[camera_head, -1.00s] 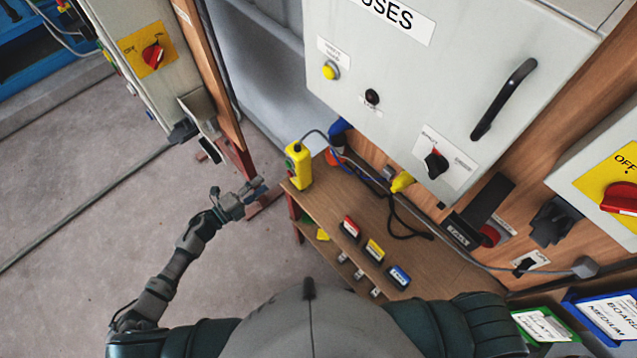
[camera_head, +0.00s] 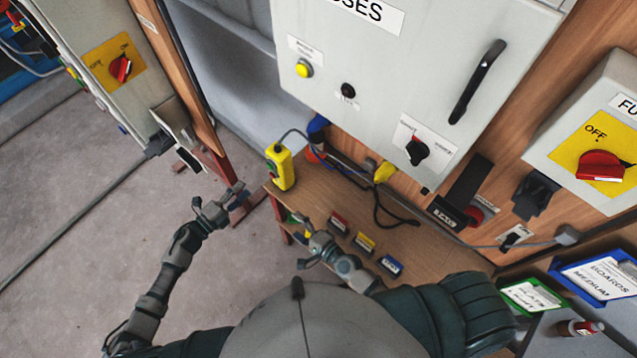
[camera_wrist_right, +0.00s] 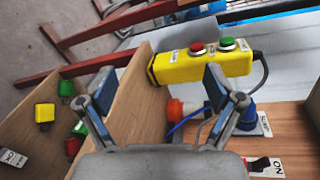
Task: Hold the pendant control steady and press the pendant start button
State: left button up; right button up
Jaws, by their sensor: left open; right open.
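The yellow pendant control (camera_head: 281,167) stands upright at the left end of the wooden shelf, its cable running up behind it. In the right wrist view the pendant (camera_wrist_right: 190,66) shows a red button (camera_wrist_right: 197,47) and a green button (camera_wrist_right: 227,43) with small labels. My left gripper (camera_head: 234,200) is open and empty, left of the pendant and apart from it. My right gripper (camera_head: 306,243) is open and empty over the shelf's front edge, below the pendant in the head view. In the wrist view its fingers (camera_wrist_right: 156,88) are spread, with the pendant beyond them.
The wooden shelf (camera_head: 325,195) carries several small coloured blocks, including a red-topped one (camera_head: 339,222) near my right gripper. A grey fuse cabinet (camera_head: 400,90) hangs above. A yellow plug (camera_head: 384,171) and dark cable lie behind. Floor at left is clear.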

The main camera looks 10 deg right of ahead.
jog(key=w+d+r+m+t, duration=0.1)
jog(key=w+d+r+m, duration=0.3)
jog(key=r+m, duration=0.25)
jog(key=m+t+y, duration=0.1)
jog(key=m, duration=0.7)
send_near(278, 151)
jog(key=w+a+f, duration=0.1)
jog(key=w, duration=0.1)
jog(key=shift+w+a+f, duration=0.35)
jog(key=shift+w+f, duration=0.05)
jog(key=x, duration=0.7)
jog(key=shift+w+d, duration=0.3)
jog(key=shift+w+a, duration=0.1)
jog(key=shift+a, duration=0.5)
jog(key=c, duration=0.3)
pick_arm(q)
jog(key=shift+d, duration=0.2)
pick_arm(e)
jog(key=shift+d, duration=0.25)
jog(key=c, duration=1.2)
pick_arm(q)
jog(key=shift+d, duration=0.1)
jog(key=c, duration=0.7)
pick_arm(e)
jog(key=shift+d, duration=0.1)
jog(key=shift+c, duration=0.6)
pick_arm(q)
grip_shut()
